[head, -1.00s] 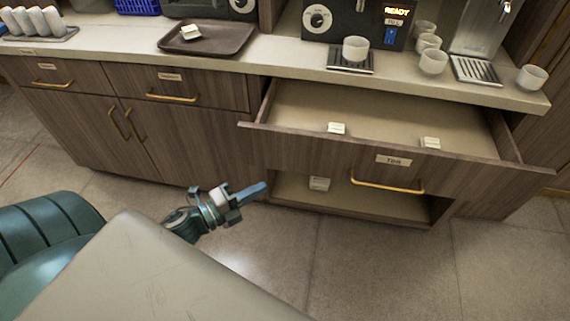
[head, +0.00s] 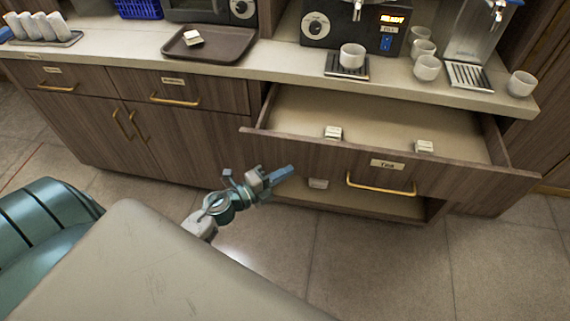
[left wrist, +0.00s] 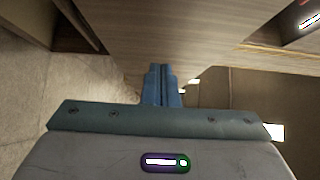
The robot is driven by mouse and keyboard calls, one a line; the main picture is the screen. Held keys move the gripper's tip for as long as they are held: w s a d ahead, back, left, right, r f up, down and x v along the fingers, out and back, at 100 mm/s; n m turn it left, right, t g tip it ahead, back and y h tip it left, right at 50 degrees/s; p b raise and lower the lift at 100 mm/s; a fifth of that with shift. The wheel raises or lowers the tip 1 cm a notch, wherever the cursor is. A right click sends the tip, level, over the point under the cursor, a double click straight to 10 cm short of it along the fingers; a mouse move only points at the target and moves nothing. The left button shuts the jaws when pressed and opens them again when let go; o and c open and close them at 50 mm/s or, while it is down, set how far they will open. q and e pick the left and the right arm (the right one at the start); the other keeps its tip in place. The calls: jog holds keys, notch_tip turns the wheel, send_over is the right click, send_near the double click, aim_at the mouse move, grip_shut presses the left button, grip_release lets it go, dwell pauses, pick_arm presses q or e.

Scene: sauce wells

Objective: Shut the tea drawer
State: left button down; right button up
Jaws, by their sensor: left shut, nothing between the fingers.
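The tea drawer (head: 300,151) is pulled out from the counter in the head view, with a label and a brass bar handle (head: 381,188) on its front. Two small pale boxes lie in it, one left (head: 333,132) and one right (head: 424,146). My left gripper (head: 288,171) is shut and empty, in front of the drawer's left part and left of the handle. In the left wrist view its blue fingers (left wrist: 161,84) are together, close below the wood front; I cannot tell whether they touch it. My right gripper is not in view.
A brown tray (head: 210,46) with a small box, a coffee machine and several white cups stand on the counter (head: 300,64). An open shelf below the drawer holds a small box (head: 318,184). Closed drawers and doors are at left; the floor in front is clear.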

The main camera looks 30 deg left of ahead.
pick_arm(q)
jog(key=shift+w+a+f, duration=0.1)
jog(key=shift+w+a, duration=0.1)
jog(key=shift+w, duration=0.3)
jog(key=shift+w+a, duration=0.2)
jog(key=shift+w, duration=0.3)
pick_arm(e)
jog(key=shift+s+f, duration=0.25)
